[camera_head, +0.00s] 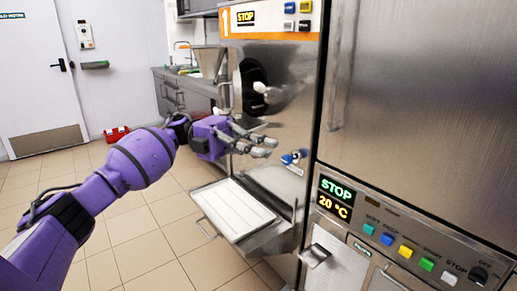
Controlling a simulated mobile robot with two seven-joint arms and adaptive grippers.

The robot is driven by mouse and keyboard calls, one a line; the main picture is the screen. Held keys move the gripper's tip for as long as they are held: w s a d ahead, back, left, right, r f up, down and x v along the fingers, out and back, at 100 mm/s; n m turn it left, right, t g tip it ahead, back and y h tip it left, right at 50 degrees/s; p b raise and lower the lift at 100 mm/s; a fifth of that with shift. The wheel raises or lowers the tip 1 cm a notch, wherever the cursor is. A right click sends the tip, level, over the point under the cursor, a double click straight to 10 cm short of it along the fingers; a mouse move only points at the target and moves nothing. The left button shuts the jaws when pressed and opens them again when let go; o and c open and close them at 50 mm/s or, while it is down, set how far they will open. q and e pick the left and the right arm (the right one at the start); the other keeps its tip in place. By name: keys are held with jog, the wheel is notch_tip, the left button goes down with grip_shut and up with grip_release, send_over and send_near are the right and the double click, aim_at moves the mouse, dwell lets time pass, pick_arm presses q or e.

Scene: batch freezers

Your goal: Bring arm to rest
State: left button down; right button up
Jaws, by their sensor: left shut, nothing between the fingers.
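My left arm (145,160), purple and grey, reaches in from the lower left. Its gripper (268,147) is shut and empty, with grey fingers pointing right. It shows in front of the steel front of the batch freezer (290,75) marked 1, above a white tray (237,208). I cannot tell whether the fingers touch the steel front. My right gripper is not in view.
The tray sits on a pulled-out shelf under the freezer. A second steel machine (425,80) with a button panel (405,235) stands close on the right. A red object (117,134) lies near the door (40,80).

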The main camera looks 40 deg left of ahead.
pick_arm(q)
jog(key=shift+s, duration=0.3)
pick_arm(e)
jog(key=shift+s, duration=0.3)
